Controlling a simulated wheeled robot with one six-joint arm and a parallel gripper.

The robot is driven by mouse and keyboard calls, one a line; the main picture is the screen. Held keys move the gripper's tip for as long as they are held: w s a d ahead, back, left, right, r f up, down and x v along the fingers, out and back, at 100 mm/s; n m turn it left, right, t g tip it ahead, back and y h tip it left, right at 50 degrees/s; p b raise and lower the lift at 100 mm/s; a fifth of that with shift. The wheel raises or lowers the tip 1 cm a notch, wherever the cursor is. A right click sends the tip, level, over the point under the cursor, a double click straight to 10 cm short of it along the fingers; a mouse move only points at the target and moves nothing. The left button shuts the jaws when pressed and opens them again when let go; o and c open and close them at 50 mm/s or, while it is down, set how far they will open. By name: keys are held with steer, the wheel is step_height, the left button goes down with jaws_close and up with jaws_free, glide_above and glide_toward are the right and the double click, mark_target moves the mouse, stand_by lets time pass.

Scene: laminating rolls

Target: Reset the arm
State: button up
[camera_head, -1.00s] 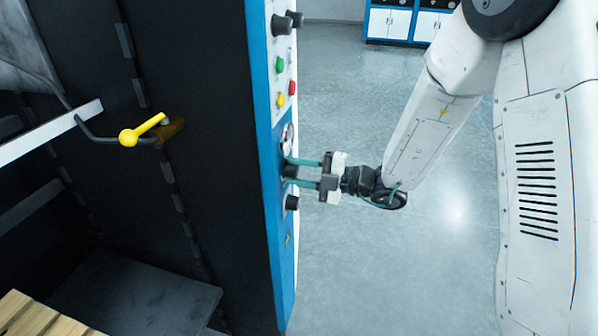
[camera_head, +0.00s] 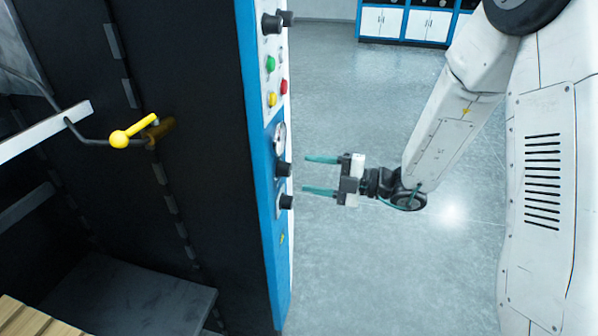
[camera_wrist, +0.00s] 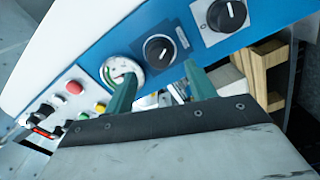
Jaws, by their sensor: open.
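My gripper (camera_head: 321,174) is open, its two teal fingers apart and pointing left toward the machine's blue control panel (camera_head: 262,190). In the head view there is a gap between the fingertips and the panel, and nothing is held. In the wrist view the fingers (camera_wrist: 162,86) show in front of the panel, with a black knob (camera_wrist: 158,49) and a round gauge (camera_wrist: 122,72) beyond them. My white arm is bent, reaching down and left from the upper right.
The panel carries more knobs and coloured buttons (camera_head: 271,64). A yellow-handled lever (camera_head: 133,132) sticks out on the machine's dark side. Wooden slats (camera_head: 35,318) lie lower left. Blue and white cabinets (camera_head: 405,22) stand at the back. The grey floor around my gripper is clear.

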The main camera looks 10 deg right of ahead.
steer(key=shift+v, duration=1.1)
steer(key=s+r+n+g+h, duration=0.1)
steer(key=s+n+g+h, duration=0.2)
steer(key=s+n+g, duration=0.7)
steer(key=s+n+h, duration=0.2)
steer(key=s+n, duration=0.4)
steer(key=n, duration=0.9)
steer(key=s+d+r+n+t+h, duration=0.2)
steer(key=s+d+r+n+h, duration=0.3)
steer(key=n, duration=0.4)
steer(key=s+d+r+n+t+h, duration=0.3)
steer(key=s+d+r+n+h, duration=0.2)
steer(key=d+n, duration=0.4)
steer(key=shift+s+d+r+n+h, duration=0.25)
steer(key=shift+s+d+n+h, duration=0.15)
steer(key=shift+s+h, duration=0.55)
